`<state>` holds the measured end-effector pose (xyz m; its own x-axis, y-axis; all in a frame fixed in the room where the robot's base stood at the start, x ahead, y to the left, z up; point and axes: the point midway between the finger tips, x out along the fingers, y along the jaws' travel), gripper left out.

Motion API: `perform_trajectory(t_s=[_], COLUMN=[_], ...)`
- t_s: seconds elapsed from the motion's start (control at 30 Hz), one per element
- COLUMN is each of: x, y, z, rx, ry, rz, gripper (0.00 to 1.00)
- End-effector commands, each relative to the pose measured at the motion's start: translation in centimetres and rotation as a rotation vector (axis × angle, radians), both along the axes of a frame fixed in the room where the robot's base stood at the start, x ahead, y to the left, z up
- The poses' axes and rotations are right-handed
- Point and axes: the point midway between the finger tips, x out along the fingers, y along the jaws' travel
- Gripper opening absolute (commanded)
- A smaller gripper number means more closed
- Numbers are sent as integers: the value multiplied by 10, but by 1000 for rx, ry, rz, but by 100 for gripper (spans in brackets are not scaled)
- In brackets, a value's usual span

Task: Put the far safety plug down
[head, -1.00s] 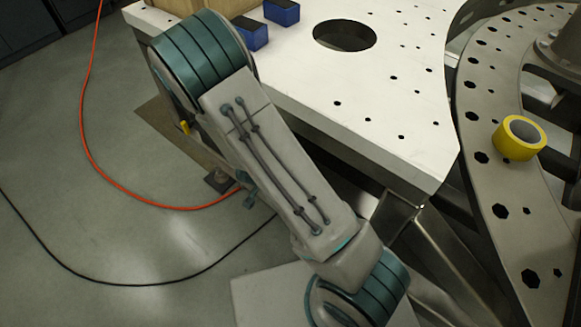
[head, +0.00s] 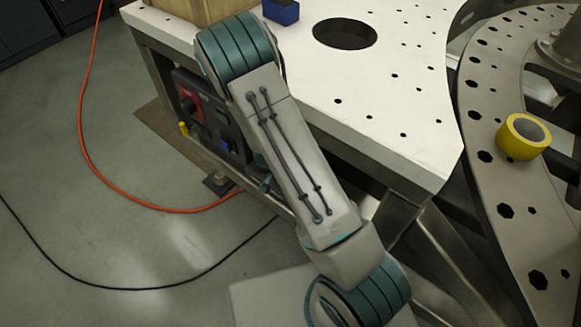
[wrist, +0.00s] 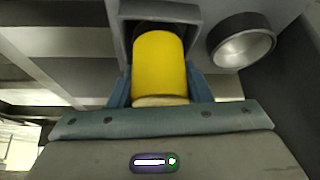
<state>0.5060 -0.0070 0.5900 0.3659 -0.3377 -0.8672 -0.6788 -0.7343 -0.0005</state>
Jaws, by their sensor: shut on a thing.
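A yellow cylinder, apparently the far safety plug (wrist: 158,65), shows in the wrist view. My gripper (wrist: 158,88) has its two blue-grey fingers on either side of the plug and is shut on it. A grey square-edged frame (wrist: 160,11) surrounds the plug's far end in the picture; I cannot tell whether they touch. In the head view my arm reaches across the left edge of the white plate, and neither the gripper nor the plug can be made out there.
A round metal-rimmed part (wrist: 242,42) is right of the plug. The white plate (head: 400,110) has a large hole and carries a blue block (head: 281,12) and cardboard-coloured box (head: 185,8). Yellow tape (head: 523,136) lies on the curved rail (head: 490,190). A control panel (head: 210,118) is below the plate.

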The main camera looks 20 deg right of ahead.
Motion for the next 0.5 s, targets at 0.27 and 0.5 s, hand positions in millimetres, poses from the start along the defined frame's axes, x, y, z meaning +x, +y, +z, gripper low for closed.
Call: perform_trajectory(t_s=[0.27,0.5], x=[0,0], y=[0,0], z=[-2,-2], rx=[0,0], ry=[0,0], rz=[0,0], gripper=[66,66])
